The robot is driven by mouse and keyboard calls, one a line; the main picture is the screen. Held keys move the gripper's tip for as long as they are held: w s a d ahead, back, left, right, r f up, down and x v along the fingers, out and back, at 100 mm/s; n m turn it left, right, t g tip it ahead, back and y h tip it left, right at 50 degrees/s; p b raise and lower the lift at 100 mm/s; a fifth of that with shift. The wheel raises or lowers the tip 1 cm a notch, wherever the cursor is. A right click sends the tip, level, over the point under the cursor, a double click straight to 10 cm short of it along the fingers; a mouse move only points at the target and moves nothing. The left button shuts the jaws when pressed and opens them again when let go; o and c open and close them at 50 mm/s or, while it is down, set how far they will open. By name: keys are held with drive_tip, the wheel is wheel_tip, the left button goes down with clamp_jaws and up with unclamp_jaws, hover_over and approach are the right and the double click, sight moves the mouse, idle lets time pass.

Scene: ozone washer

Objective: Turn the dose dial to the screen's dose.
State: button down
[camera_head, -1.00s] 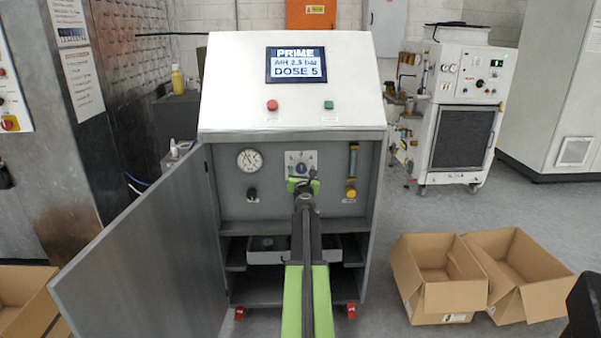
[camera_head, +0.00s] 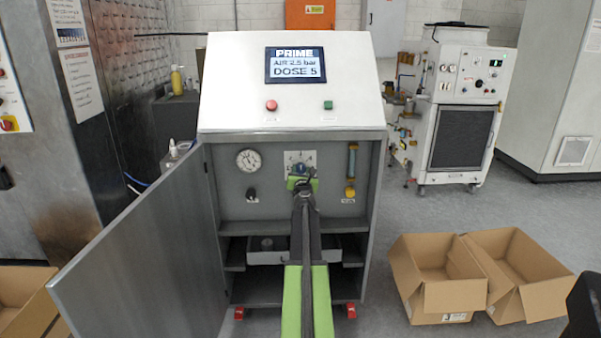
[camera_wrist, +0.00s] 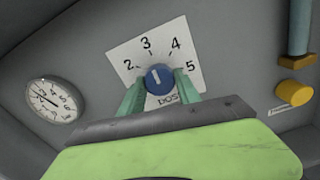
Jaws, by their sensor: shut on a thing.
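The washer's screen (camera_head: 295,65) reads PRIME, AIR 2.5 bar, DOSE 5. The dose dial is a blue round knob (camera_wrist: 159,78) on a white plate (camera_wrist: 146,50) with the numbers 2, 3, 4 and 5 in view. The knob's white mark points up the wrist picture, slightly left, nearest the 3. The lower part of the plate is hidden by my gripper. My gripper (camera_wrist: 158,88) has its two green fingers on either side of the knob, shut on it. In the head view my gripper (camera_head: 301,180) is at the dial and covers its lower part.
A pressure gauge (camera_head: 249,160) and a black knob (camera_head: 252,195) are left of the dial. A flow tube with a yellow knob (camera_head: 350,191) is to the right. The cabinet door (camera_head: 150,250) stands open at left. Open cardboard boxes (camera_head: 440,280) lie on the floor at right.

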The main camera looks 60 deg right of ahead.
drive_tip(key=shift+w+a+m, duration=0.1)
drive_tip(key=shift+a+m, duration=0.05)
drive_tip(key=shift+m, duration=2.05)
drive_tip(key=m, duration=0.5)
drive_tip(key=shift+m, duration=0.3)
drive_tip(key=m, duration=0.5)
drive_tip(key=shift+r+m, duration=0.1)
drive_tip(key=shift+m, duration=2.3)
drive_tip(key=c, duration=0.9)
unclamp_jaws()
drive_tip(key=shift+o, duration=0.2)
